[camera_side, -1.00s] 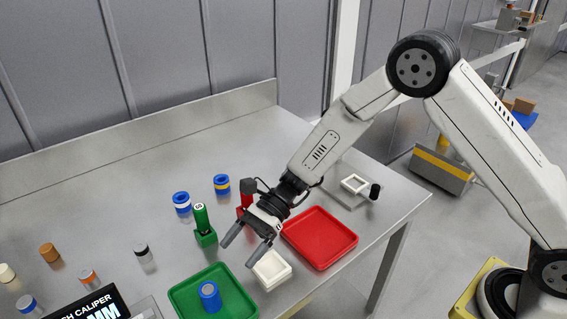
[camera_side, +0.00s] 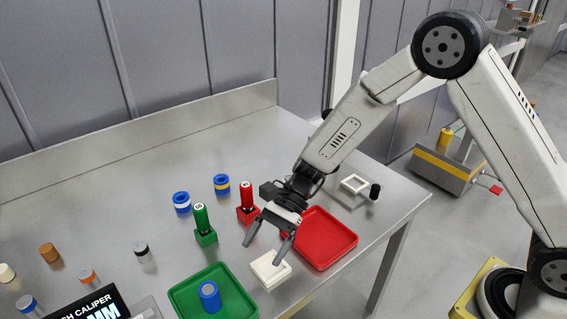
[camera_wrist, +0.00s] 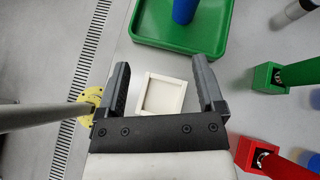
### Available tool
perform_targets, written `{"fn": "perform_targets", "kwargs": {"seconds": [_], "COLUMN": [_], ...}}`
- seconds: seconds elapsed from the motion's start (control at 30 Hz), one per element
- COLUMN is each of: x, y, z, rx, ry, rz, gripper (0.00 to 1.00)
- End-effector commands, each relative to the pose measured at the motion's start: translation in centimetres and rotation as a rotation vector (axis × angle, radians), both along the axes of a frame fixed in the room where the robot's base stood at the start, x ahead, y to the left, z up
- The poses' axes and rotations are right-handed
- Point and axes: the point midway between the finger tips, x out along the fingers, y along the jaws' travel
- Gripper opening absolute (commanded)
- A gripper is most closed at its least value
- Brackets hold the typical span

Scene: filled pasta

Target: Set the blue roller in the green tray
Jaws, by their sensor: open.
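The blue roller (camera_side: 209,296) stands upright inside the green tray (camera_side: 184,299) at the front of the table. In the wrist view the roller (camera_wrist: 184,10) and the green tray (camera_wrist: 150,42) show at the top, partly cut off by the frame edge. My gripper (camera_side: 263,254) is open and empty, above the table near a small white square holder. In the wrist view my gripper (camera_wrist: 166,78) has its two fingers spread on either side of the white holder, apart from the roller.
The white square holder (camera_side: 281,273) sits between the green tray and a red tray (camera_side: 343,238). A green marker stand (camera_side: 206,236) and a red marker stand (camera_side: 248,212) stand behind. Blue rings (camera_side: 182,203) and several small cylinders stand further left.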

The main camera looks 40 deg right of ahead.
Motion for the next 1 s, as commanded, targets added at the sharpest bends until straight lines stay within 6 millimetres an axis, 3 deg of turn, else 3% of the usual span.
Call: {"fn": "perform_targets", "kwargs": {"seconds": [0.6,0.8,1.0], "x": [-7.6,-9.0,-9.7], "y": [-16.8,-20.5,-22.1], "z": [1.7,2.7,3.4], "rx": [-0.606,-0.743,-0.809], "ry": [-0.666,-0.858,-0.964], "rz": [0.636,0.866,1.001], "gripper": [0.87,0.87,0.87]}}
